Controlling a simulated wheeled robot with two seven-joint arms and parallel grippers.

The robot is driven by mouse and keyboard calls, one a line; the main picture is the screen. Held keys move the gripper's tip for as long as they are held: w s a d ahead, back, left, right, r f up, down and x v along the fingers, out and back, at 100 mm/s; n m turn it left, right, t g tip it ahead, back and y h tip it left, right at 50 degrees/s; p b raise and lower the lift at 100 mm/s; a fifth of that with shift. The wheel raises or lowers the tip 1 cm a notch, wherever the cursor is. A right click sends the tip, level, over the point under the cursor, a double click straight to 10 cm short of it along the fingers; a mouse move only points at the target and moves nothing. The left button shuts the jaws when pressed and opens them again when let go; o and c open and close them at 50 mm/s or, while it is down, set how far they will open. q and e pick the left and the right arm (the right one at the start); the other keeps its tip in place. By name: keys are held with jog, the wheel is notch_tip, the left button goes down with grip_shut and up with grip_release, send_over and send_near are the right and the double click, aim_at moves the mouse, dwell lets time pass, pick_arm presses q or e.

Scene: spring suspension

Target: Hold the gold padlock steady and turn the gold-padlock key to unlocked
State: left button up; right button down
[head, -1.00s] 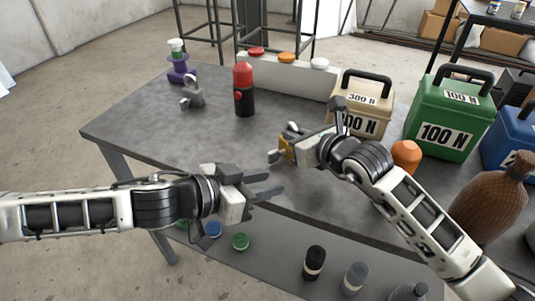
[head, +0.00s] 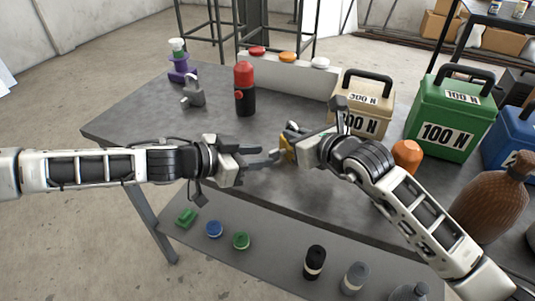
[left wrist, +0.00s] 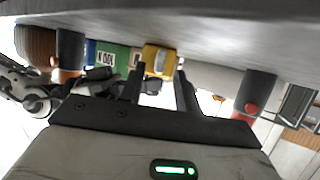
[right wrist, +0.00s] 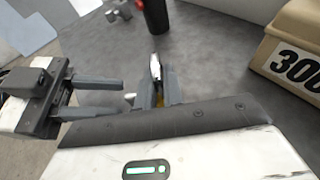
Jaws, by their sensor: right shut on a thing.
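The gold padlock (head: 287,152) is held above the table by my right gripper (head: 291,143), which is shut on it. In the right wrist view its silver shackle (right wrist: 155,67) sticks up between the fingers, with a little of the gold body (right wrist: 158,101) below. My left gripper (head: 268,155) is open and empty, just left of the padlock with its fingers pointing at it. In the left wrist view the gold padlock (left wrist: 159,60) appears ahead, between the two fingers.
Beige (head: 362,118) and green (head: 449,122) weight boxes are at right. A lower shelf (head: 282,268) holds several small items.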

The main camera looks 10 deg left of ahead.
aim_at(269, 155)
pick_arm(q)
jog(key=shift+x, duration=1.65)
grip_shut()
jog(key=shift+s+d+f+m+t+y, duration=0.15)
jog(key=shift+m+t+y, duration=0.35)
jog(key=shift+m, duration=0.5)
jog(key=shift+m+t, duration=0.3)
jog(key=shift+m, duration=0.2)
grip_release()
jog(key=v, duration=1.2)
